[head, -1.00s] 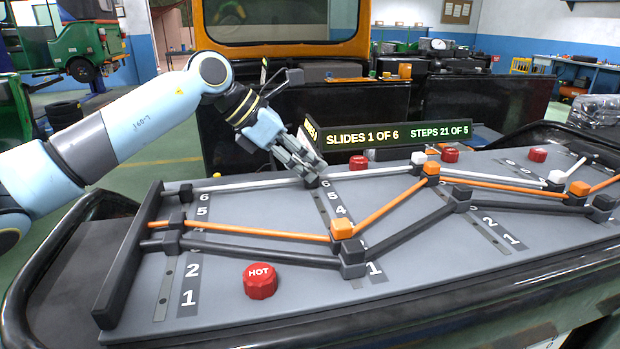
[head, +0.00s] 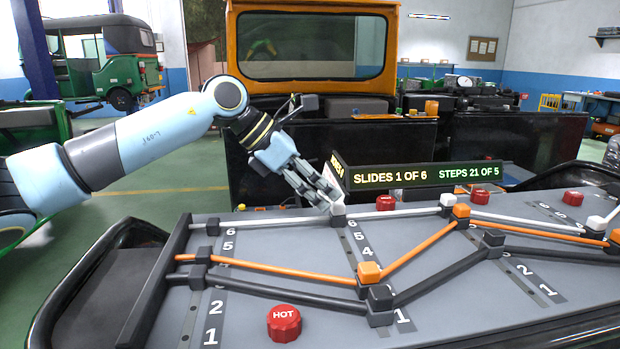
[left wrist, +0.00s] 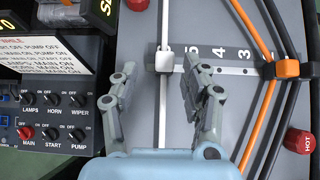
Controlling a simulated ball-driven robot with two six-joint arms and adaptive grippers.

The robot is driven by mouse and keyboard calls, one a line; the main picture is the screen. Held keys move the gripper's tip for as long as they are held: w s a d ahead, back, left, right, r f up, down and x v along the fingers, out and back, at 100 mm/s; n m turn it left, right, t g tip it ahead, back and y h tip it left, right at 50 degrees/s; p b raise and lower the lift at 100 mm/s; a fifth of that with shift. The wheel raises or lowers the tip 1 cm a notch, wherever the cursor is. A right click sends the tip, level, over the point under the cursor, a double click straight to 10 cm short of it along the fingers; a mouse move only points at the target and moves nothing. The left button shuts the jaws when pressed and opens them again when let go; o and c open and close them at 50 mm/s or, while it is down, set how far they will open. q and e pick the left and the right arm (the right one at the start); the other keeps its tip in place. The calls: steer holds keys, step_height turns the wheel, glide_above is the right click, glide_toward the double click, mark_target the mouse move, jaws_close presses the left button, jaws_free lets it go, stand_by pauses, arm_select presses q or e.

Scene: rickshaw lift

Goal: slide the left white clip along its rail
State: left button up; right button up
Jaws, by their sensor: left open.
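The left white clip (head: 338,210) sits on the white rail (head: 277,221) near the number 6 of the middle scale in the head view. In the left wrist view the white clip (left wrist: 165,61) is at upper centre, on the vertical white rail. My left gripper (head: 329,196) is right at the clip in the head view and partly overlaps it. My right gripper is out of view.
An orange clip (head: 369,272) and a black clip (head: 379,298) sit lower on the same scale. A red HOT knob (head: 284,323) stands at the front. A lit sign (head: 423,174) reading "SLIDES 1 OF 6, STEPS 21 OF 5" stands close behind the gripper.

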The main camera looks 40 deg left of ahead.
arm_select(q)
steer(key=shift+v, duration=2.05)
